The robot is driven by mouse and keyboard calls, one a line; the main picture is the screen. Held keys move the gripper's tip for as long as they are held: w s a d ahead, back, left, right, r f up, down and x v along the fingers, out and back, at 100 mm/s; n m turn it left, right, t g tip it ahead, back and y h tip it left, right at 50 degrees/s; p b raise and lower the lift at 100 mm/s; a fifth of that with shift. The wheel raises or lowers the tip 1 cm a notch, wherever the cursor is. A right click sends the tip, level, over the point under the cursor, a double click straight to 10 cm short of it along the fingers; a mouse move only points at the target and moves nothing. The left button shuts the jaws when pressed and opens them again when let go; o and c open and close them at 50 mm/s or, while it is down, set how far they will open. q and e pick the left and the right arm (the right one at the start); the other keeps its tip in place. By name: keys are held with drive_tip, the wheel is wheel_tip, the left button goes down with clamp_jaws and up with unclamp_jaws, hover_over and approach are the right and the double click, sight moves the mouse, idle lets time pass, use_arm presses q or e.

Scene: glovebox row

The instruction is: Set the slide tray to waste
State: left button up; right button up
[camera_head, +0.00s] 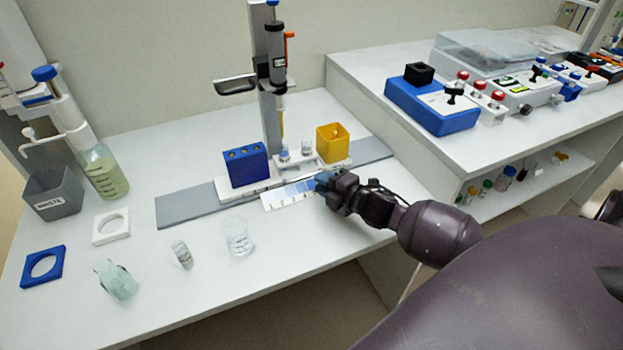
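The slide tray (262,185) is a white carriage on a long grey rail (185,208) at the middle of the bench. It carries a blue rack (246,166), small vials and a yellow bin (333,143). A white marked strip (287,194) lies along its front edge. My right gripper (322,182) is at the front of the tray, at the right end of the strip. A small blue part shows at its fingertips; I cannot tell whether the fingers are closed on it. The fingers and arm hide the tray's front right. My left gripper is not in view.
A dispenser column (269,80) stands behind the tray. A grey bin marked WASTE (52,193) and a bottle (104,172) stand at the left. A glass beaker (238,236), a vial (182,254) and a crumpled item (116,279) are in front. A raised bench is at right.

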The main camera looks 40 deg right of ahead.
sight(310, 177)
drive_tip(key=shift+x, duration=1.9)
clamp_jaws()
